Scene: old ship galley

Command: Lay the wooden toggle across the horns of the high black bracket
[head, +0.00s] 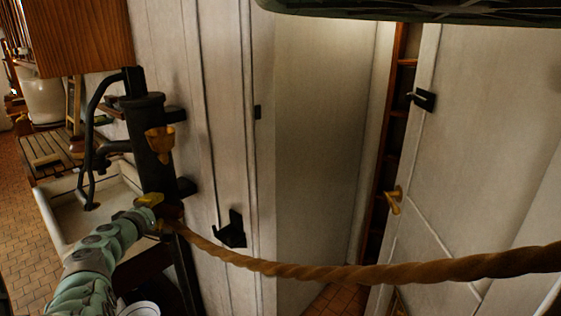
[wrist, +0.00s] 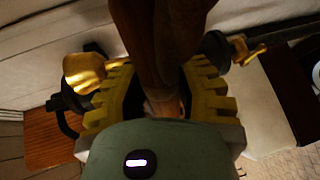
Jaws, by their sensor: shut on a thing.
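My gripper (head: 158,205) is at the left of the head view, in front of the black pump. It also shows in the wrist view (wrist: 163,95), its yellow toothed jaws shut on the dark brown end of the rope (wrist: 175,40). I cannot make out the wooden toggle's shape; it may be the brown piece at the jaws. The thick rope (head: 370,273) sags from my gripper to the right edge. A black bracket (head: 424,99) sits high on the white panel at right, far from my gripper. Another black bracket (head: 231,231) is lower on the left wall.
The black pump (head: 152,145) with a brass spout stands close by my gripper, above a pale sink (head: 70,215). A brass handle (head: 394,200) sticks out below the high bracket. A dark green object overhangs the top right. The space between the walls is open.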

